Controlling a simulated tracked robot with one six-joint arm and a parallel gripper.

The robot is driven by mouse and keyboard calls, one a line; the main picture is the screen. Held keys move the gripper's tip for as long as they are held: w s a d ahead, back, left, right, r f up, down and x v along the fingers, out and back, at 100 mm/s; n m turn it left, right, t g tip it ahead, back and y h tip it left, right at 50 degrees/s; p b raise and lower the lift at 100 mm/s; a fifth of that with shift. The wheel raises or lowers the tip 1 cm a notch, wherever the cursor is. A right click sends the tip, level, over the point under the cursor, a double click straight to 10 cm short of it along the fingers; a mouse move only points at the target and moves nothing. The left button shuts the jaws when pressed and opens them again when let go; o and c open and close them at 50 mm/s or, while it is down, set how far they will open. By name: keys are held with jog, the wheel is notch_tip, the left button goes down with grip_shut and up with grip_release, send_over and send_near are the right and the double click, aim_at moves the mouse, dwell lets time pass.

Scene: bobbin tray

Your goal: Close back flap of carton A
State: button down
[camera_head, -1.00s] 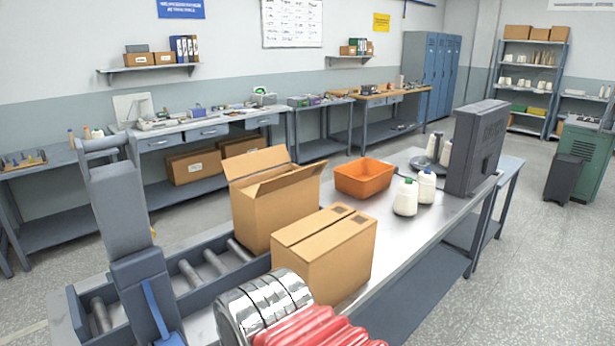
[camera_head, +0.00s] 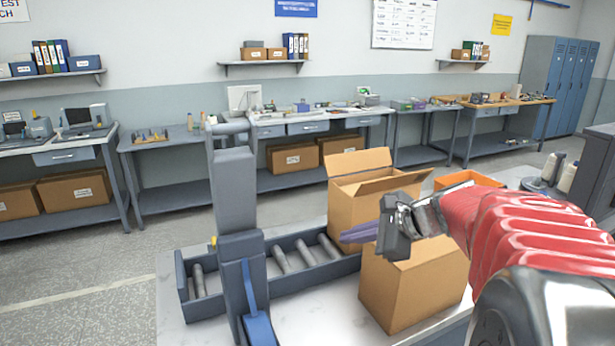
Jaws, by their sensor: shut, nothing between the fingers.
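I see no letter on either, so I cannot tell which is carton A.
The roller conveyor (camera_head: 199,282) runs at the left, with a grey upright post (camera_head: 234,195) before it. An orange bin (camera_head: 466,179) is partly behind my red-sleeved arm. White bobbins (camera_head: 568,177) stand at the right. The bench's front left (camera_head: 310,322) is clear.

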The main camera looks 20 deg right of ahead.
jog(key=d+m+t, duration=0.1)
jog(key=d+m, duration=0.1)
jog(key=d, duration=0.2)
jog(key=w+d+r+m+t+h, duration=0.1)
jog(key=d+m, duration=0.1)
jog(key=d, duration=0.3)
jog(key=w+d+m+t, duration=0.1)
jog(key=d+m, duration=0.2)
jog(key=d, duration=0.2)
jog(key=shift+d+r, duration=0.2)
jog(key=shift+r, duration=0.15)
jog(key=s+d+r+m+t+h, duration=0.1)
jog(key=d+m, duration=0.4)
jog(key=d, duration=0.7)
jog(key=shift+s+m+t+h, duration=0.3)
jog(key=shift+s+t+h, duration=0.2)
jog(key=shift+t+h, duration=0.35)
jog(key=shift+w+d, duration=0.1)
send_near(399, 178)
notch_tip(399, 178, down, 4)
jog(key=w, duration=0.2)
jog(key=shift+w+r, duration=0.6)
jog(key=shift+w, duration=0.25)
jog(key=shift+w+r, duration=0.55)
jog(key=shift+w, duration=0.35)
jog(key=shift+w+r+g, duration=0.15)
jog(key=shift+r+g, duration=0.1)
jog(key=shift+g, duration=0.1)
